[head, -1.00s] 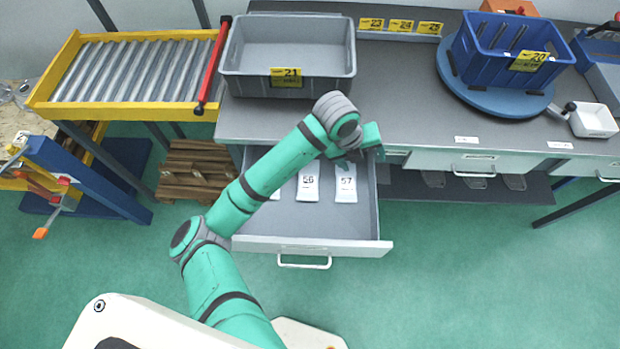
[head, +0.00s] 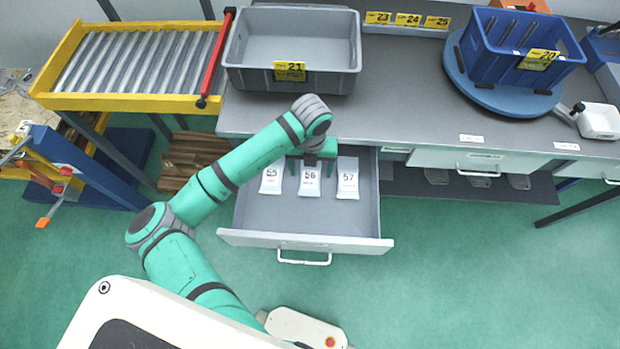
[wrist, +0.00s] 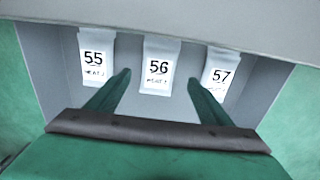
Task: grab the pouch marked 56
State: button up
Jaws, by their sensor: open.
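The pouch marked 56 (head: 310,181) is white and lies in the open drawer (head: 255,213), between two similar pouches. In the wrist view the pouch marked 56 (wrist: 158,66) lies ahead of my fingertips, centred between them. My gripper (head: 312,168) is over the back part of the drawer, above the pouches. In the wrist view my gripper (wrist: 158,80) has its two green fingers spread with nothing between them. The far end of the pouch is partly hidden by my gripper in the head view.
The pouch marked 55 (head: 272,178) lies to the left and the pouch marked 57 (head: 347,182) to the right, with narrow gaps. The grey worktop (head: 400,100) overhangs the drawer's back. A grey bin marked 21 (head: 325,79) stands on it. The drawer's front is clear.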

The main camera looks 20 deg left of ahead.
aim_at(310, 178)
notch_tip(310, 178, down, 5)
jog(key=shift+a, duration=0.15)
jog(key=c, duration=1.2)
jog(key=shift+o, duration=0.2)
jog(key=shift+r, duration=0.1)
